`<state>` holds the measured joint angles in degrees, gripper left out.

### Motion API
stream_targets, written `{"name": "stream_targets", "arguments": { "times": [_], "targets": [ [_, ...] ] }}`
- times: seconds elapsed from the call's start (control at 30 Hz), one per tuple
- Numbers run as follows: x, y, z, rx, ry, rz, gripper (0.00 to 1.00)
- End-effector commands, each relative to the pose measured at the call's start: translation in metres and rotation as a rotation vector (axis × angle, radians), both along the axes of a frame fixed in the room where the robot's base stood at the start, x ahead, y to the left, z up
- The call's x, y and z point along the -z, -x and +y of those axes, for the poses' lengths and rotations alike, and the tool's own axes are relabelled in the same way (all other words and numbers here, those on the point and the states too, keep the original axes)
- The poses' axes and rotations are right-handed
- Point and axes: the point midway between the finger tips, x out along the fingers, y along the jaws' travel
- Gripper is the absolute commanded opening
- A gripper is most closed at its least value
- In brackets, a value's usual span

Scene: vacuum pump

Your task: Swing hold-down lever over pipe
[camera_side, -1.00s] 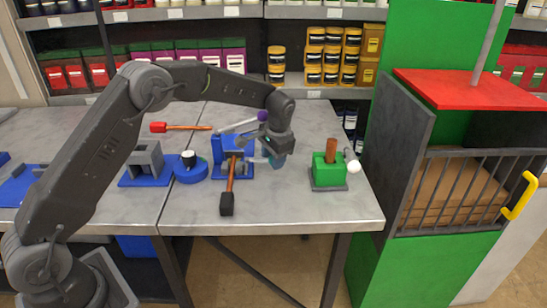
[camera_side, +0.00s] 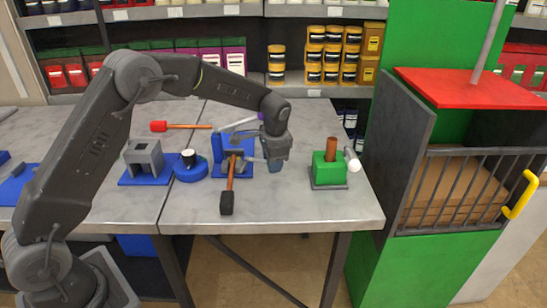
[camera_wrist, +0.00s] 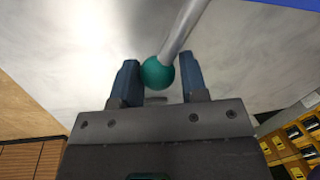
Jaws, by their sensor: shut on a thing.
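A blue fixture (camera_side: 219,150) stands on the grey table. A copper pipe (camera_side: 231,180) with a black end (camera_side: 227,203) runs from it toward the front edge. A grey lever rod (camera_side: 257,159) reaches from the fixture's right side to my gripper (camera_side: 275,167). In the wrist view my gripper (camera_wrist: 160,78) is shut on the teal knob (camera_wrist: 157,73) at the end of the grey rod (camera_wrist: 180,35). A second grey rod (camera_side: 238,125) with a purple knob (camera_side: 262,116) is behind, its knob partly hidden by my arm.
A green block (camera_side: 328,172) with a copper peg and a white-ended handle stands at right. A blue round base (camera_side: 190,170) and a grey bracket (camera_side: 145,160) are at left. A red-ended copper rod (camera_side: 180,127) lies behind. The table's front right corner is clear.

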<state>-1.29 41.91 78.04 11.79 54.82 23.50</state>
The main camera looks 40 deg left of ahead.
Motion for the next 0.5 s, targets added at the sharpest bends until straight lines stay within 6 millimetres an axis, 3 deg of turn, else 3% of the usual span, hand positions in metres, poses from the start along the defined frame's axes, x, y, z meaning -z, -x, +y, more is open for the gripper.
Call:
{"name": "stream_targets", "arguments": {
  "times": [0.5],
  "targets": [
    [0.0,0.04,-0.009,0.484,0.006,0.011,0.0]
  ]
}}
